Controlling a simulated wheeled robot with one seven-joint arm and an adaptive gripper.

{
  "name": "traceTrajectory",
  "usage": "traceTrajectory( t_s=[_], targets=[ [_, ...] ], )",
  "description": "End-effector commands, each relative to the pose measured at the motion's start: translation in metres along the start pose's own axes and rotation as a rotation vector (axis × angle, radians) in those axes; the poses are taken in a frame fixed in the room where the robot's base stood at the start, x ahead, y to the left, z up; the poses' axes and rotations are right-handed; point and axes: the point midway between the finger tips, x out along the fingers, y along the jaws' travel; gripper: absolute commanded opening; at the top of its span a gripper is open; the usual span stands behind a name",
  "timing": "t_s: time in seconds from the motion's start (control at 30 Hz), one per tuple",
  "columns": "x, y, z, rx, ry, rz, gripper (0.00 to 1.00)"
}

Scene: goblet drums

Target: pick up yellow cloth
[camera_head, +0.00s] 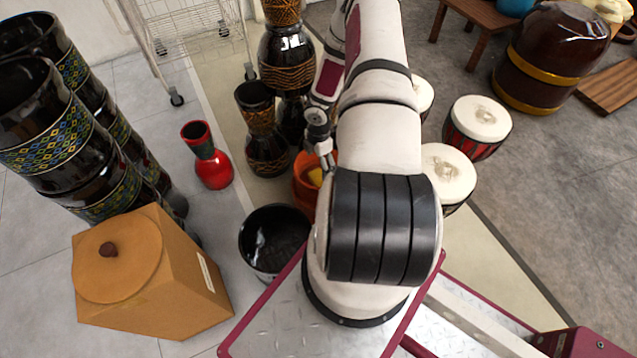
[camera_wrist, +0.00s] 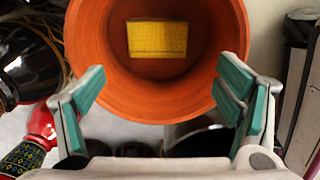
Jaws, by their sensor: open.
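The yellow cloth (camera_wrist: 157,39) is a flat yellow piece inside a round orange pot (camera_wrist: 93,40). A bit of the cloth (camera_head: 315,177) also shows in the head view, inside the orange pot (camera_head: 303,190), which my arm partly hides. My gripper (camera_wrist: 160,88) is open, with its green-padded fingers apart at the near side of the pot's mouth and nothing between them. In the head view my gripper (camera_head: 325,158) is just above the pot. The cloth lies beyond the fingertips, apart from them; the exact depth is hard to tell.
A black drum (camera_head: 272,240) stands in front of the pot, and black goblet drums (camera_head: 265,130) behind it. A red vase (camera_head: 210,160) is to the left, a wooden box (camera_head: 165,285) lower left. White-topped drums (camera_head: 447,172) stand right of my arm.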

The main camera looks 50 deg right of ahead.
Motion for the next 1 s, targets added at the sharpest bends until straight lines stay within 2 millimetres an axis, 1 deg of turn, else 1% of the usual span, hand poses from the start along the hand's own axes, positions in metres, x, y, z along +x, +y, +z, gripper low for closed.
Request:
traceTrajectory(
  t_s=[0.03, 0.1, 0.2, 0.3, 0.53, 0.67, 0.83, 0.9, 1.0],
  targets=[
    [0.014, 0.000, 0.000, 0.002, 0.001, -0.002, 0.85],
    [0.027, -0.001, -0.001, 0.001, 0.001, -0.002, 0.85],
    [0.041, 0.000, 0.000, 0.002, 0.001, -0.002, 0.85],
    [0.049, 0.000, 0.000, 0.002, 0.000, -0.001, 0.85],
    [0.059, 0.000, 0.002, 0.004, 0.000, -0.001, 0.85],
    [0.075, 0.002, 0.004, 0.005, 0.000, -0.001, 0.85],
    [0.099, 0.003, 0.006, 0.003, 0.000, -0.001, 0.85],
    [0.104, 0.003, 0.006, 0.004, -0.001, -0.001, 0.85],
    [0.104, 0.004, 0.006, 0.003, -0.001, 0.000, 0.85]
  ],
)
